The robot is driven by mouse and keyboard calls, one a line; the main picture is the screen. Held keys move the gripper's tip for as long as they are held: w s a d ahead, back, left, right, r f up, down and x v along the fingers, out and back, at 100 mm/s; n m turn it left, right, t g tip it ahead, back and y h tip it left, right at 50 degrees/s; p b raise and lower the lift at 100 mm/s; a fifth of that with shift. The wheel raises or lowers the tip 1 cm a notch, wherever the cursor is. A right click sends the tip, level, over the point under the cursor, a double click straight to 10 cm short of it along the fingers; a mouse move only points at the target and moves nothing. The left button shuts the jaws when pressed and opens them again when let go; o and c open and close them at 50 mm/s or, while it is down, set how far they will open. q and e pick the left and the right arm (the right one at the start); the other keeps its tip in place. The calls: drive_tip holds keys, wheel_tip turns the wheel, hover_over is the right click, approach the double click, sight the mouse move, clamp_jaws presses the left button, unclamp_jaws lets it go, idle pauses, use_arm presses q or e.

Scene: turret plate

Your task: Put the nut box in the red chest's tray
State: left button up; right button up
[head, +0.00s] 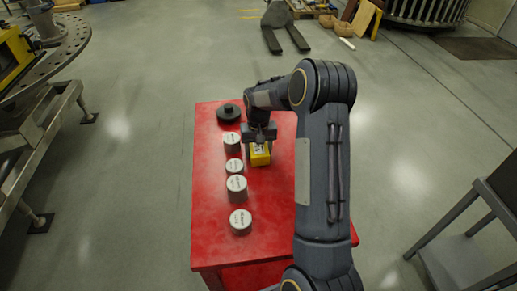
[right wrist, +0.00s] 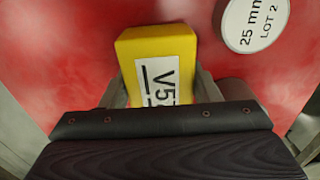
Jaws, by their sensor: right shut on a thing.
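A yellow box (head: 260,154), which I take for the nut box, is at the middle of the red chest's top (head: 210,190). In the right wrist view the yellow box (right wrist: 150,45) has a white label reading "V5", partly hidden by the gripper body. My right gripper (head: 260,136) is shut on the box, with its fingers on either side of it in the right wrist view (right wrist: 160,85). Red surface lies beneath the box; I cannot tell whether the box touches it. My left gripper is not in view.
Several grey cylinders with white labelled tops (head: 240,217) stand in a row left of the box. A black round part (head: 229,113) is at the chest's far left. My right arm covers much of the chest's right side. A grey cart (head: 470,245) stands at right.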

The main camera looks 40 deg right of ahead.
drive_tip(key=o, duration=1.2)
drive_tip(key=shift+f, duration=0.1)
